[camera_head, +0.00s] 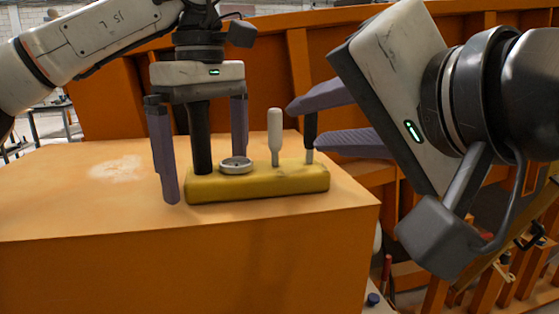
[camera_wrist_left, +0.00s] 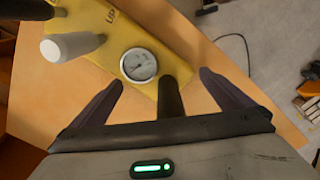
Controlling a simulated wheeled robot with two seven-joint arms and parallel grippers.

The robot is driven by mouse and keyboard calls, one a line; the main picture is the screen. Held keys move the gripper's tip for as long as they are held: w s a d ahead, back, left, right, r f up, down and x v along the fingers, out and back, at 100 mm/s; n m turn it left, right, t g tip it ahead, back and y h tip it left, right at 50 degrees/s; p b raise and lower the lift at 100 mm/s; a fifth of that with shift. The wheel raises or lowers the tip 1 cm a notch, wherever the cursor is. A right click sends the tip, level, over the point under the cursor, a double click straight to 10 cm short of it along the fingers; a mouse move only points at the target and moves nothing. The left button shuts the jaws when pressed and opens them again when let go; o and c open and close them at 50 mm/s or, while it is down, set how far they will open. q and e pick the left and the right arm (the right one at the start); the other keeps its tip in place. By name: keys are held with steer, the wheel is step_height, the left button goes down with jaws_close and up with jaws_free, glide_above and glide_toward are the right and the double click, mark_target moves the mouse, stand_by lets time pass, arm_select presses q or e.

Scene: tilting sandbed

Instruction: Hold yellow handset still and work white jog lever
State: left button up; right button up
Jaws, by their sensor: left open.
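The yellow handset (camera_head: 290,182) lies on top of the orange box. The white jog lever (camera_head: 275,132) stands upright near its middle and also shows in the left wrist view (camera_wrist_left: 75,46). My left gripper (camera_head: 204,177) points down, open, with its fingers on either side of the black post (camera_head: 200,140) at the handset's left end. Gaps show between post and fingers in the left wrist view (camera_wrist_left: 170,97). My right gripper (camera_head: 301,126) is open and tilted, its fingertips right of the white lever, close to a black lever (camera_head: 310,130). Contact there cannot be told.
A round gauge (camera_head: 235,165) sits on the handset between post and white lever. The orange box (camera_head: 90,210) has clear top left of the handset, with a pale patch. An orange ribbed wall (camera_head: 345,38) rises behind.

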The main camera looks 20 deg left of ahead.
arm_select(q)
steer(key=c, duration=1.6)
steer(key=shift+c, duration=0.2)
